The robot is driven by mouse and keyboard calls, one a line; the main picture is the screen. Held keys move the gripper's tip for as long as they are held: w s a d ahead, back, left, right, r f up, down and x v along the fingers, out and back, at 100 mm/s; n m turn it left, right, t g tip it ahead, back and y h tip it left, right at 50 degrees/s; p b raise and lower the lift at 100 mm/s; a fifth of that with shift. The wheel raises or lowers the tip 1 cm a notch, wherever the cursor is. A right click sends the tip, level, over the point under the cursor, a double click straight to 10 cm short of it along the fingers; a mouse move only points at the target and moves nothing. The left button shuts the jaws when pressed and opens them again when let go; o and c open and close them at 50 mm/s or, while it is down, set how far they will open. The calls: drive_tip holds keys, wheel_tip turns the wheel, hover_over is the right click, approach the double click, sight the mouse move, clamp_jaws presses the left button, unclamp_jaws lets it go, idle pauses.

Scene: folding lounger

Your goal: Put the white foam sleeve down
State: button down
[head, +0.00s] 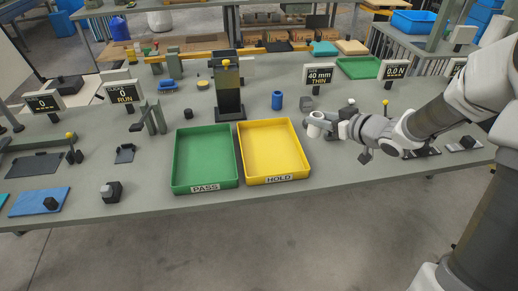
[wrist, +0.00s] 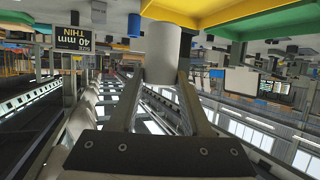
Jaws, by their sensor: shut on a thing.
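My gripper (head: 318,129) is shut on the white foam sleeve (head: 315,119). It holds the sleeve raised at the right of the yellow HOLD tray (head: 272,152), apart from the tray. In the wrist view the white sleeve (wrist: 162,52) sits between the two fingertips (wrist: 162,80). The sleeve's far side is hidden.
A green PASS tray (head: 204,158) stands left of the yellow one; both look empty. A blue cylinder (head: 277,100) stands behind the yellow tray. A "40 mm THIN" display (head: 319,75) stands further back. Bare bench top (head: 345,170) lies right of the yellow tray.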

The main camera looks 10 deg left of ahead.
drive_tip(key=shift+w+a+f+b, duration=0.1)
drive_tip(key=shift+a+f+b, duration=1.3)
drive_tip(key=shift+a+f, duration=1.45)
drive_tip(key=shift+w+a+f+b, duration=0.1)
drive_tip(key=shift+a+f+b, duration=1.25)
drive_tip(key=shift+a+f, duration=1.5)
drive_tip(key=shift+a+r, duration=0.15)
drive_tip(key=shift+c, duration=1.8)
unclamp_jaws()
drive_tip(key=shift+s+d+r, duration=0.15)
drive_tip(key=shift+d+r, duration=0.05)
drive_tip(key=p+v, duration=0.2)
drive_tip(key=v, duration=0.9)
drive_tip(key=shift+s+d, duration=0.15)
